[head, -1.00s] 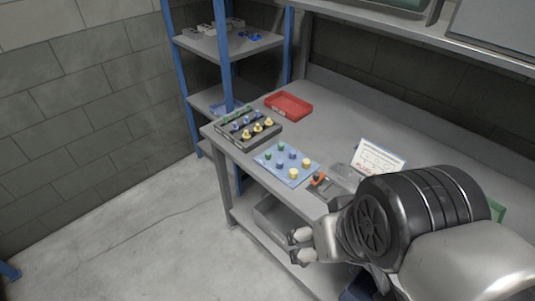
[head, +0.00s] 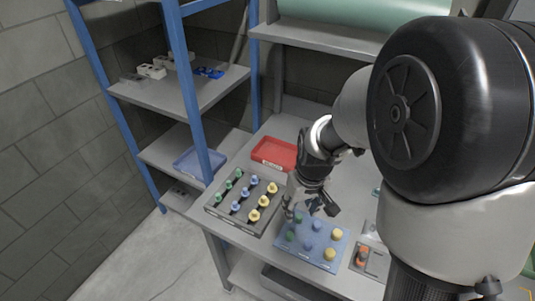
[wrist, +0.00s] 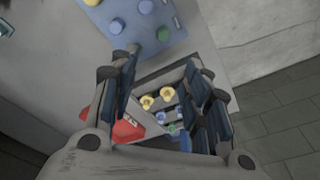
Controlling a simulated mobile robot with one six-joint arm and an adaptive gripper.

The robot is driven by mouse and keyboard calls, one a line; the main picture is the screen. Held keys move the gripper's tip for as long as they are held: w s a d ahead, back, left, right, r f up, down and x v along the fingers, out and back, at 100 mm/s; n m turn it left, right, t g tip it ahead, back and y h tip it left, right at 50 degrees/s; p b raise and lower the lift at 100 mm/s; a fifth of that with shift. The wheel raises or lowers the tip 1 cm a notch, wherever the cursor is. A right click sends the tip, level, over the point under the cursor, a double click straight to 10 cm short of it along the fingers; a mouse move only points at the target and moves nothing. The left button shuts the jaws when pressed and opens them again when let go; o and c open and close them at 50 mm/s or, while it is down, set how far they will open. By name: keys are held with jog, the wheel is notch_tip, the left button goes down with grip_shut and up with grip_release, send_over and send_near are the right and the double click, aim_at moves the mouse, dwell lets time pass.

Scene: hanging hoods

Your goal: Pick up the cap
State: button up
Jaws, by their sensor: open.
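Small round caps in green (head: 290,236), blue (head: 308,244) and yellow (head: 330,254) stand on a blue mat (head: 318,262) near the table's front edge. Which one is the task's cap cannot be told. My gripper (head: 310,208) is open and empty, above the mat's back edge and beside the rack. My gripper partly hides the mat's back side in the head view.
A dark rack (head: 220,212) holds rows of green, blue and yellow topped pieces left of the mat. A red tray (head: 273,153) is behind. A small grey tray (head: 374,262) with an orange piece lies right of the mat. A blue-post shelf (head: 190,92) stands at left.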

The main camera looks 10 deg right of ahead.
jog(key=b, duration=0.4)
send_over(290, 234)
jog(key=d, duration=0.1)
jog(key=f, duration=1.2)
jog(key=shift+s+f, duration=0.15)
jog(key=shift+s, duration=0.2)
jog(key=shift+w+a+f+b, duration=0.15)
jog(key=shift+f+b, duration=0.15)
jog(key=shift+f, duration=0.6)
jog(key=shift+w+a+f+b, duration=0.15)
jog(key=shift+f+b, duration=0.2)
jog(key=shift+f, duration=0.55)
jog(key=shift+a+f+b, duration=0.15)
jog(key=shift+f+b, duration=0.15)
jog(key=shift+f, duration=0.6)
jog(key=c, duration=0.8)
